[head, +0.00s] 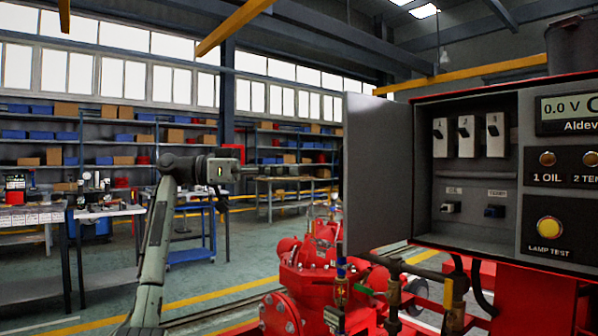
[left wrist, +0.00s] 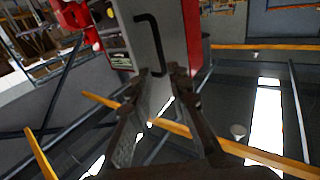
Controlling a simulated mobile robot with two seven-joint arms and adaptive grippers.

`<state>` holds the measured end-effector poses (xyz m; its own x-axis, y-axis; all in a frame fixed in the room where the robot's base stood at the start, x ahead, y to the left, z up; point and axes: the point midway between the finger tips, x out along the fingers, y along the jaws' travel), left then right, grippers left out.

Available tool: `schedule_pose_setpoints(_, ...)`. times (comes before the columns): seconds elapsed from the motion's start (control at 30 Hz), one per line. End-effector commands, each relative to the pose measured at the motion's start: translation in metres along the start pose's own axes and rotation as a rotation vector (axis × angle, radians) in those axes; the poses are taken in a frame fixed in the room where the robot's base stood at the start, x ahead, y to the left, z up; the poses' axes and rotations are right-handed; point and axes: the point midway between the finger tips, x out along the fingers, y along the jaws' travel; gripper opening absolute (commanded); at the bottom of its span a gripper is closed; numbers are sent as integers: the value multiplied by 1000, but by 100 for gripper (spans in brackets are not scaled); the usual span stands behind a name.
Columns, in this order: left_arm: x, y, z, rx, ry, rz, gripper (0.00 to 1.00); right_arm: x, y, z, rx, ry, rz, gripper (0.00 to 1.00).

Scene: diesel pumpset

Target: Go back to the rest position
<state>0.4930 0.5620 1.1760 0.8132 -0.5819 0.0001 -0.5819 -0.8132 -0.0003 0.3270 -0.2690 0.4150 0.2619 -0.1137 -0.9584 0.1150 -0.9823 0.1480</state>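My left arm rises from the bottom left of the head view, and its gripper (head: 306,170) points right, towards the open grey cabinet door (head: 378,172). In the left wrist view the two dark fingers of my left gripper (left wrist: 160,72) stand apart with a gap between their tips and nothing held. Beyond them is a grey panel with a bent black handle (left wrist: 152,40). The handle's lower end shows between the fingertips; I cannot tell how far off it is. My right gripper is in neither view.
The open control cabinet (head: 466,180) with breakers and a lamp-test button fills the right. Below it stands a red pump (head: 312,270) with pipes. Workbenches (head: 60,222) and stocked shelves (head: 100,140) stand at the left and back. Grey floor lies between.

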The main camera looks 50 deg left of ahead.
Motion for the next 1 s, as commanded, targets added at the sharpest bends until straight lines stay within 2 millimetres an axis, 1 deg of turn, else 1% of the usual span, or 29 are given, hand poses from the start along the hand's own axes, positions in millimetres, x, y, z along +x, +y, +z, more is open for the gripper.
schedule_pose_setpoints(0.57,0,0,0,0,-1,0,18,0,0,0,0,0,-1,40)
schedule_pose_setpoints(0.67,8,-4,12,-18,-24,-7,18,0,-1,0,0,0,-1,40)
schedule_pose_setpoints(0.77,30,-14,48,-67,-92,-32,18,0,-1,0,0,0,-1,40)
schedule_pose_setpoints(0.87,60,-25,108,-139,-202,-77,18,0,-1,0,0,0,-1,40)
schedule_pose_setpoints(0.9,72,-28,137,-171,-253,-98,18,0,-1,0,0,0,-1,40)
schedule_pose_setpoints(0.97,88,-31,181,-211,-331,-131,18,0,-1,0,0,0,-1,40)
schedule_pose_setpoints(1.0,97,-32,211,-236,-381,-152,18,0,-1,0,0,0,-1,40)
